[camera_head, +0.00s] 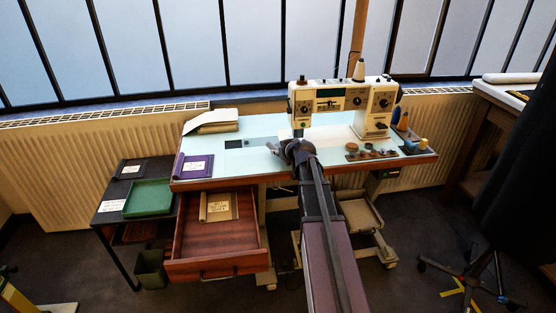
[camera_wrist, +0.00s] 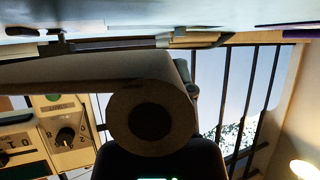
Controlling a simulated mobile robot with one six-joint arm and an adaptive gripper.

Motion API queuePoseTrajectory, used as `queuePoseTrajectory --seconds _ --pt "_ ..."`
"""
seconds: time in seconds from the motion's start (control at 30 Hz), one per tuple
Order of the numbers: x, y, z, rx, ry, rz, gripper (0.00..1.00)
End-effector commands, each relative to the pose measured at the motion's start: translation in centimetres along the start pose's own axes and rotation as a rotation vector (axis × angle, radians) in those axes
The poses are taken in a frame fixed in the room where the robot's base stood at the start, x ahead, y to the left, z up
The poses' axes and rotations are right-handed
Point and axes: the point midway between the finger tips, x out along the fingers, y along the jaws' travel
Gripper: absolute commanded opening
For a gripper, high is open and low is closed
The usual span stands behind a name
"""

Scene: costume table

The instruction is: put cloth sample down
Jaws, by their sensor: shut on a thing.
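My gripper (camera_head: 287,149) is dark and sits above the pale blue tabletop, in front of the sewing machine. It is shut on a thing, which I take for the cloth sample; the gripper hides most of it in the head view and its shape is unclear. In the wrist view, which is upside down, a cream rounded form with a dark centre (camera_wrist: 150,120) fills the middle; I cannot tell what it is. A purple sample (camera_head: 181,173) with a white label lies at the table's left edge. A cream folded stack (camera_head: 212,120) lies behind it.
The sewing machine (camera_head: 340,97) stands at the back. An open drawer (camera_head: 200,259) holds a tan labelled sample (camera_head: 218,207). A green tray (camera_head: 148,199) is on the dark side table at left. Spools and small pieces (camera_head: 370,154) lie at right. The tabletop's left middle is mostly clear.

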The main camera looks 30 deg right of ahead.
Motion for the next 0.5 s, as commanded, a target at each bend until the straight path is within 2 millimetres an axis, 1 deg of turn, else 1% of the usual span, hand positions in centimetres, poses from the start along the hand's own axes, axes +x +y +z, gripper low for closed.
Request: queuePoseTrajectory --seconds 0.33,0.5 --pt "0.04 -0.02 0.06 0.0 0.0 0.0 0.0" --pt "0.43 -0.02 0.77 0.0 0.0 0.0 0.0"
